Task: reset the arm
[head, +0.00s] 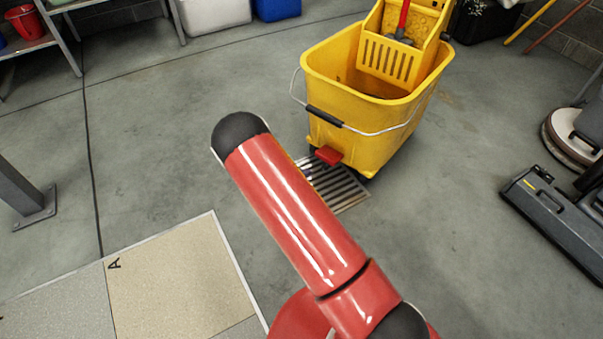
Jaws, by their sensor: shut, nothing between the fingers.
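My red arm, with black joint caps, reaches from the bottom right of the head view up to its middle. One black rounded joint is at the upper end, in front of the floor left of the yellow mop bucket. My gripper is not in view; neither its fingers nor anything near them can be seen.
A yellow mop bucket (359,115) with a wringer stands beyond my arm, beside a floor drain (337,186). A board marked A (180,278) lies at lower left. A metal post (25,192) stands left, floor machines (560,217) right. Grey floor between is clear.

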